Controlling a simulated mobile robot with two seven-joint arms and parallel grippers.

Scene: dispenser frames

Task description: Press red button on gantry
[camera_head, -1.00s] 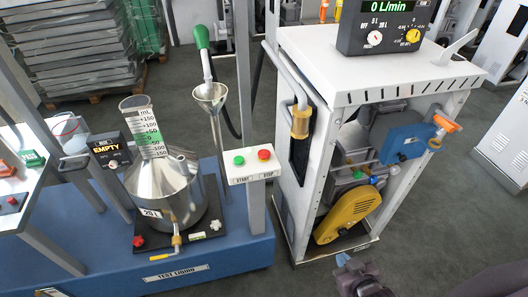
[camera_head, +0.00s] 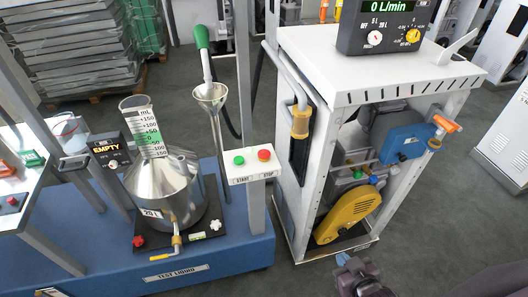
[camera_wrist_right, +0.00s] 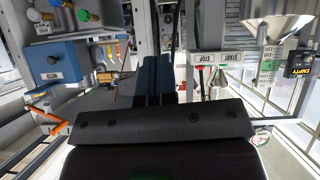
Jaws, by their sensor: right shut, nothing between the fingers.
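The red button (camera_head: 264,155), above the word STOP, sits beside a green button (camera_head: 239,160) on a small white box (camera_head: 253,172) fixed to the grey gantry post (camera_head: 257,207). My right gripper (camera_head: 342,259) is at the bottom of the head view, below and right of the button and clearly apart from it. In the right wrist view its dark blue fingers (camera_wrist_right: 153,73) are together and empty. My left gripper is out of view.
A white dispenser cabinet (camera_head: 309,100) with a yellow pulley guard (camera_head: 349,214) stands right of the post. A steel measuring can (camera_head: 163,190) and funnel (camera_head: 210,95) stand left of it on a blue base (camera_head: 215,256). Bare floor lies in front of the cabinet.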

